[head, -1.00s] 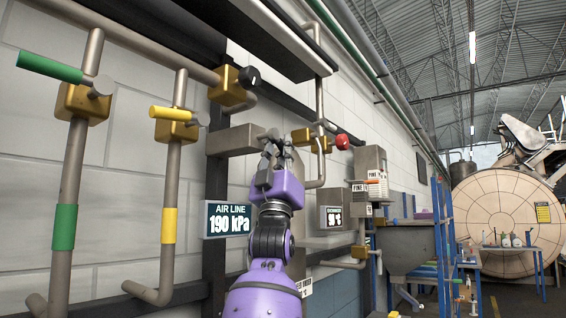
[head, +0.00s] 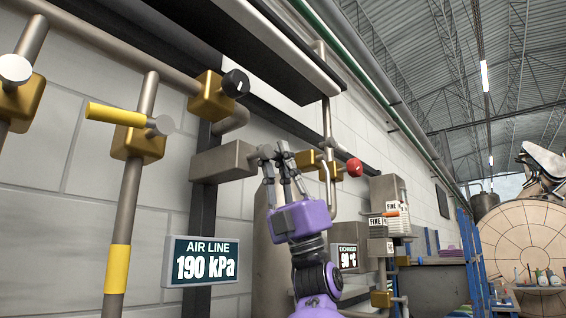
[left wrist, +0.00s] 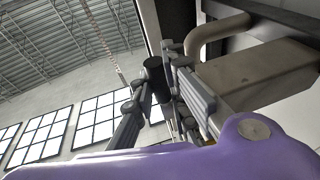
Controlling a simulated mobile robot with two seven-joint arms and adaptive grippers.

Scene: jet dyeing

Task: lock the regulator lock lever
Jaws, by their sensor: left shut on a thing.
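My left gripper (head: 272,152) reaches up to the right end of a grey box (head: 222,163) on the wall, its fingers close together. In the left wrist view, a black cylindrical handle (left wrist: 157,75) shows between the fingers of the left gripper (left wrist: 165,80). It may be the regulator lock lever, but I cannot tell for sure. The fingers hide this spot in the head view. The grey box also shows at the right of the left wrist view (left wrist: 262,78). A brass valve body (head: 210,98) with a black knob (head: 235,83) sits above the box. My right gripper is not in view.
A yellow-handled valve (head: 137,140) stands left on a pipe. A red knob (head: 354,167) on brass fittings is just right of my gripper. The AIR LINE display (head: 206,262) reads 190 kPa below. A dark shelf (head: 250,45) overhangs above.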

